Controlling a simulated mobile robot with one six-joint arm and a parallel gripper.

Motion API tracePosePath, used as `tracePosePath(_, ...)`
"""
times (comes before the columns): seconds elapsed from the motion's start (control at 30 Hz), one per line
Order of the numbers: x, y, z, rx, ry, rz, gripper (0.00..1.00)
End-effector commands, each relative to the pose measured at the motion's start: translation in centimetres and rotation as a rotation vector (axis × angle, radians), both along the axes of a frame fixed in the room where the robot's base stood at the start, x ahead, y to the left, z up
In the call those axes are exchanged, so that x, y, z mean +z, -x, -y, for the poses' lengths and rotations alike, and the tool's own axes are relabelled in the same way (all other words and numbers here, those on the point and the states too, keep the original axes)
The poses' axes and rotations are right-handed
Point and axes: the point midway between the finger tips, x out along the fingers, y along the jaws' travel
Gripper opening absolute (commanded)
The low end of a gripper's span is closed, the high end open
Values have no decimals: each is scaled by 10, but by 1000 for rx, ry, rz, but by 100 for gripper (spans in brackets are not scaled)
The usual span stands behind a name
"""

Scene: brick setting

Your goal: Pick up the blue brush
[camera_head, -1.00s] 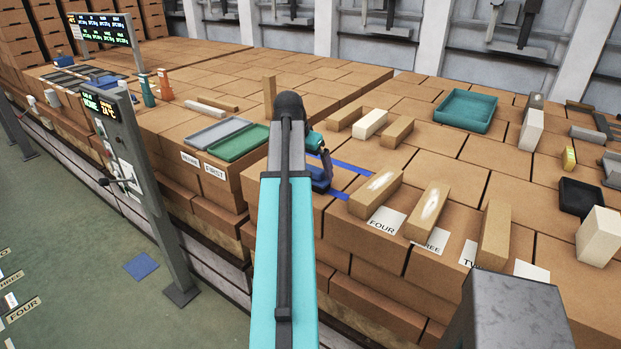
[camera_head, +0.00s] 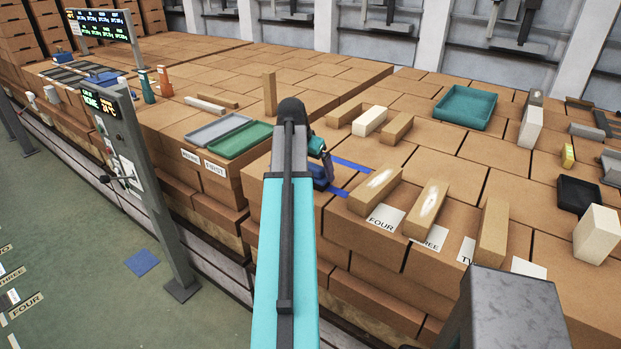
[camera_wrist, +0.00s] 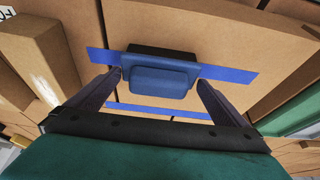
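The blue brush (camera_wrist: 160,76) lies inside a blue tape outline on the brick-like surface, seen in the upper middle of the wrist view. It has a blue block top and a darker part along its far side. My gripper (camera_wrist: 160,80) is open, with one dark finger to the left of the brush and one to the right. Gaps show between the fingers and the brush, and nothing is held. In the head view my gripper (camera_head: 322,172) is low at the blue tape; there the brush cannot be told clearly from the gripper.
Several long tan blocks (camera_head: 428,206) stand by number labels to the right of the brush. A green tray (camera_head: 240,140) and a grey tray (camera_head: 216,130) lie to the left. A teal tray (camera_head: 464,107) and a black tray (camera_head: 577,196) stand farther right.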

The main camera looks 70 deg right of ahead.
Motion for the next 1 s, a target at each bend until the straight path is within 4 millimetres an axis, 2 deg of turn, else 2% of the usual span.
tracePosePath(0.03,0,0,0,0,0,0,90)
tracePosePath(0.17,0,0,0,0,0,0,68)
tracePosePath(0.57,2,-1,0,0,1,1,67)
tracePosePath(1.0,25,-1,1,0,2,0,67)
